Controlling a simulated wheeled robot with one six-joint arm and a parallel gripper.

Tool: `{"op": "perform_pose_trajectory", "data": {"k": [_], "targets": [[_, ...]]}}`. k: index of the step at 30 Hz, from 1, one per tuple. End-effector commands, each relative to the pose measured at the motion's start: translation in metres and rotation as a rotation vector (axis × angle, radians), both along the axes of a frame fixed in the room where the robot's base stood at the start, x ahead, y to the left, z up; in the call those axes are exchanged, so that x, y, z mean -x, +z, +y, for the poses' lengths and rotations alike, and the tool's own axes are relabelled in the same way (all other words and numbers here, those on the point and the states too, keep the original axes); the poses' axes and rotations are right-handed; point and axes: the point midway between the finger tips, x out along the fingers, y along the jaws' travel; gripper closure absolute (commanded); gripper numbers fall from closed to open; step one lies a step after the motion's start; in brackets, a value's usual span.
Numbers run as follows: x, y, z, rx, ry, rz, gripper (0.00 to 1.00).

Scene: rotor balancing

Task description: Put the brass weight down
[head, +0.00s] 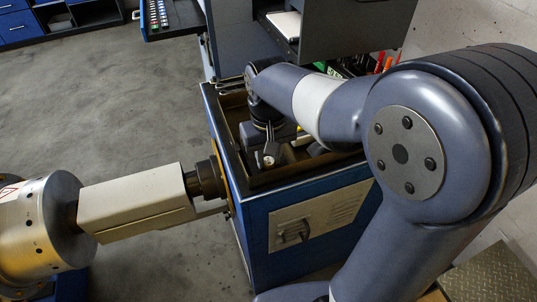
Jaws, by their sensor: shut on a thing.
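My gripper (271,152) is at the end of my arm, low over the open top tray (237,140) of a blue cabinet. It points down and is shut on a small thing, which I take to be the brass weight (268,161). Only a small bright bit of the weight shows between the dark fingers. The rest of it is hidden by the fingers. I cannot tell whether the weight touches the tray floor.
The blue cabinet (262,235) has a raised rim around its tray. A beige housing with a shaft (135,203) and a silver cylinder (38,235) stand close on the left. A grey machine box (340,30) and orange-handled tools (384,63) are behind. The floor at left is clear.

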Motion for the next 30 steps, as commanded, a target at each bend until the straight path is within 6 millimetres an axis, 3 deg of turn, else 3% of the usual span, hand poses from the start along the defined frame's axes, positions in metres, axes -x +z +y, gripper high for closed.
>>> {"op": "perform_pose_trajectory", "data": {"k": [2, 3, 10, 21, 30], "targets": [[0.0, -0.004, 0.0, 0.0, 0.0, 0.0, 0.99], [0.0, -0.003, 0.0, 0.0, 0.0, 0.0, 0.72], [0.0, -0.003, 0.0, 0.0, 0.0, 0.0, 0.53], [-0.001, 0.006, 0.0, -0.001, 0.0, -0.003, 0.52], [-0.001, 0.065, 0.0, -0.002, 0.0, -0.006, 0.52]]}}
